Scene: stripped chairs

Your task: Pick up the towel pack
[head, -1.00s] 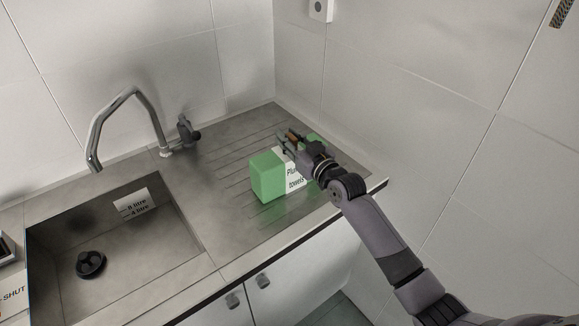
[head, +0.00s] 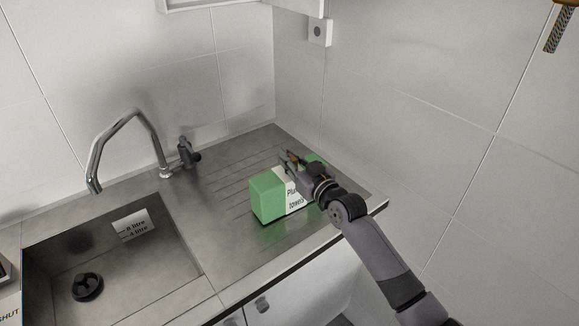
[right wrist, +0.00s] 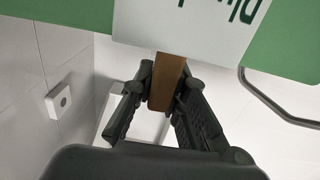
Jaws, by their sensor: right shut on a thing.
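The towel pack (head: 268,197) is a green block with a white label band, at the right end of the steel draining board. In the right wrist view the pack (right wrist: 60,14) fills the top edge, its label upside down. A brown tab (right wrist: 167,82) stands out from the pack. My right gripper (head: 291,160) is at the top of the pack, shut on the tab; its two fingers (right wrist: 165,78) lie either side of it. The arm hides the pack's right part. A thin dark line runs under the pack; I cannot tell whether it touches the board. My left gripper is not in view.
The sink basin (head: 150,262) with a black plug (head: 87,287) is at the left. A tall curved tap (head: 125,118) and a dark valve (head: 187,153) stand behind it. Tiled walls close the back and right. The ridged board (head: 222,178) left of the pack is clear.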

